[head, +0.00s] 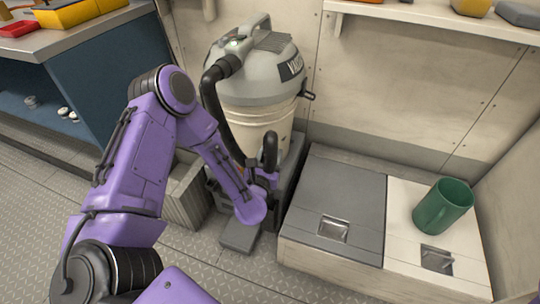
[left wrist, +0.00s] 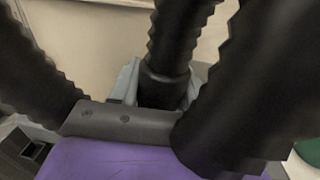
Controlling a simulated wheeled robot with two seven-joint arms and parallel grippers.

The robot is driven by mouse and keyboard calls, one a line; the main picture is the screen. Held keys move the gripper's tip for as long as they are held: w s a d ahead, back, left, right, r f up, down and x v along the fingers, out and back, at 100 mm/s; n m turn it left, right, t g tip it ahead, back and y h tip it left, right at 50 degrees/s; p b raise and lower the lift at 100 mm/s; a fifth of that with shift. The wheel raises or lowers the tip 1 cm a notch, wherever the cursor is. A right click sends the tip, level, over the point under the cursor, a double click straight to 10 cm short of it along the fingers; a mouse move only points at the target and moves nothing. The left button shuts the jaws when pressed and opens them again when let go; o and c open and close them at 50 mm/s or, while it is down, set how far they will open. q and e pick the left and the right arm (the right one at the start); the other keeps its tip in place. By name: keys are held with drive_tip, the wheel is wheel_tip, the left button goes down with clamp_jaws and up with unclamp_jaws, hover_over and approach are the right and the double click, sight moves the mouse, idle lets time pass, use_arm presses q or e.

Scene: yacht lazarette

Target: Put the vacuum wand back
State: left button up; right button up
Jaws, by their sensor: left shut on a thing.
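The vacuum wand is black; its curved upper end (head: 269,150) shows in the head view in front of the vacuum (head: 257,85), a grey and cream canister. My left gripper (head: 262,177) is shut on the wand, low beside the dark base under the canister. A flat grey nozzle-like piece (head: 240,236) shows below my wrist; my arm hides how it joins the wand. In the left wrist view, thick black ribbed hose fills much of the picture, and a smooth black cuff (left wrist: 163,88) sits between pale grey parts. My right gripper is out of view.
A black hose (head: 214,105) loops from the vacuum's top. A ribbed pale box (head: 187,190) is left of the vacuum. Patterned floor lies open in front.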

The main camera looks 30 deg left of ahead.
use_arm(q)
drive_tip(key=o, duration=1.1)
drive_tip(key=v, duration=1)
drive_tip(key=shift+s+d+r+b, duration=0.1)
drive_tip(key=shift+s+b, duration=0.2)
drive_tip(key=shift+b, duration=0.1)
